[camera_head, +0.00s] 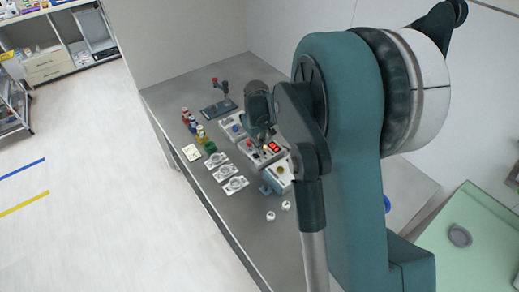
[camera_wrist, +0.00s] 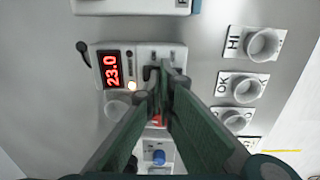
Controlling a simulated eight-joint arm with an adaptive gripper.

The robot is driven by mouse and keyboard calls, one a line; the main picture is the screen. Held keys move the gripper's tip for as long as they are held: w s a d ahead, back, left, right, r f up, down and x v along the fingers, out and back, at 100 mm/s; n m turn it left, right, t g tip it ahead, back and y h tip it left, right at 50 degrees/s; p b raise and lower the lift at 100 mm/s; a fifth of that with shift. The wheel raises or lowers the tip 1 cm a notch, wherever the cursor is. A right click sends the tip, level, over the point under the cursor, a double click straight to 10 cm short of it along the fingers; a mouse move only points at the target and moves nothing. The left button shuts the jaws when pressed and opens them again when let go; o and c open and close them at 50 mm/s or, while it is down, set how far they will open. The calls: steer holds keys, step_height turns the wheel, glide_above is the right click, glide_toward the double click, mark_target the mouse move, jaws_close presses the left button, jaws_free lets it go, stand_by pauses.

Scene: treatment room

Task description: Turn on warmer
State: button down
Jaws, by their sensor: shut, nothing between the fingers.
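The warmer appears to be the white box with a red display (camera_head: 273,146) on the grey bench. In the wrist view its display (camera_wrist: 112,70) reads 23.0, with a lit whitish lamp (camera_wrist: 132,86) beside it. My gripper (camera_wrist: 165,75) is shut and empty, its green fingers over the right part of this box. They hide part of the panel, and a red part shows between them. I cannot tell whether the tips touch the panel. In the head view my gripper (camera_head: 263,140) is above the box, partly hidden by my arm.
White plates with round dishes, one marked HI (camera_wrist: 262,43) and one OK (camera_wrist: 242,88), lie to the right in the wrist view. A unit with a blue knob (camera_wrist: 158,157) is below. Small bottles (camera_head: 190,120), a stand (camera_head: 218,106) and two white pieces (camera_head: 271,216) are on the bench (camera_head: 245,215).

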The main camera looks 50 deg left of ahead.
mark_target(265, 152)
step_height(265, 152, up, 14)
steer(key=w+p, duration=0.1)
steer(key=w, duration=0.1)
steer(key=shift+f, duration=0.15)
stand_by(0.6)
stand_by(0.4)
